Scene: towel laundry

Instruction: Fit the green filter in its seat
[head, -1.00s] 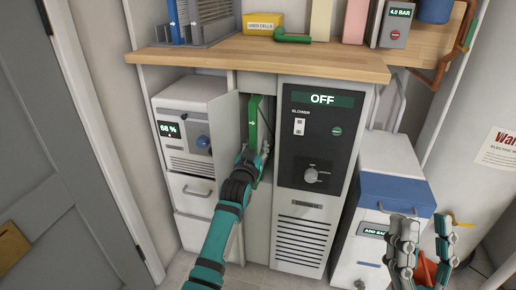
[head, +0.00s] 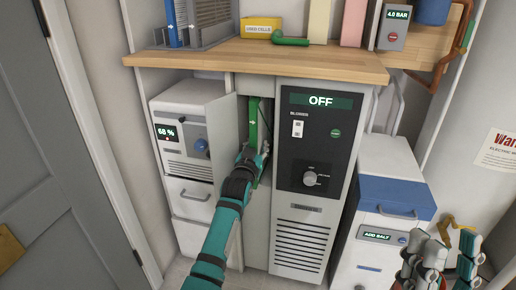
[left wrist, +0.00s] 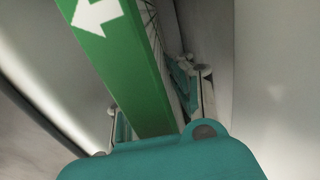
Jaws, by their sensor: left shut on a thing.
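The green filter (head: 253,122) stands upright in the narrow open bay between the small display unit and the blower panel. A white arrow on it points left in the left wrist view (left wrist: 120,65). My left gripper (head: 255,155) is shut on the filter's lower part, at the mouth of the bay. Its fingers (left wrist: 155,110) lie on both sides of the filter. The seat inside the bay is hidden behind the filter and my gripper, so I cannot tell how deep the filter sits. My right gripper (head: 445,262) is open and empty at the lower right.
The blower panel (head: 317,140) reads OFF, right of the bay. An opened door panel (head: 222,145) stands left of it, beside the 68 % unit (head: 178,125). A wooden counter (head: 250,60) overhangs above. A blue-lidded salt box (head: 395,195) stands right.

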